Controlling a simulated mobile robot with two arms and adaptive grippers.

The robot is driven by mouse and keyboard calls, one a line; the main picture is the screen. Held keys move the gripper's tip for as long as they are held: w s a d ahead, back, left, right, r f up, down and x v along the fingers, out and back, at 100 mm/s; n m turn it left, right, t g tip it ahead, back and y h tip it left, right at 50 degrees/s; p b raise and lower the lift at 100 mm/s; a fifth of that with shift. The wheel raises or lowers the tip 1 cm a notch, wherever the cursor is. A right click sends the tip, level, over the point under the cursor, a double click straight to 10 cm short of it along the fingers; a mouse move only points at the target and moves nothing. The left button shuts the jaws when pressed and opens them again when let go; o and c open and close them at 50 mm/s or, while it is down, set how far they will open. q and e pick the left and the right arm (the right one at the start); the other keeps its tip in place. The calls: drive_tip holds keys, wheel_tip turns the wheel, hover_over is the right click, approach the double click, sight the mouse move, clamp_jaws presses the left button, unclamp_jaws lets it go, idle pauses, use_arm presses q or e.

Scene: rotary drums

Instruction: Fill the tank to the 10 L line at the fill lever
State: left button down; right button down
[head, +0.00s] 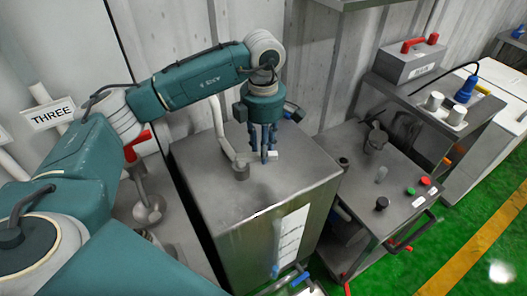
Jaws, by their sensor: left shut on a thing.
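The tank (212,215) is a grey steel box in the middle of the head view, with a bent pipe (220,125) entering its top at a round flange (240,170). A white marked plate (292,235) is on its front; the liquid level and the 10 L line cannot be read. A small pale piece shows at the fingertips. My right gripper is out of view.
A blue-handled valve (300,278) is low at the tank's front. A steel cart (400,185) with red and green buttons stands to the right. A red-handled grey box (408,62) is on a shelf behind. Pipework and a "THREE" sign (52,113) are at left.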

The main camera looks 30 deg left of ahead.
use_arm(q)
drive_tip(key=c, duration=1.4)
unclamp_jaws()
wheel_tip(320, 180, up, 12)
drive_tip(key=shift+r, duration=0.1)
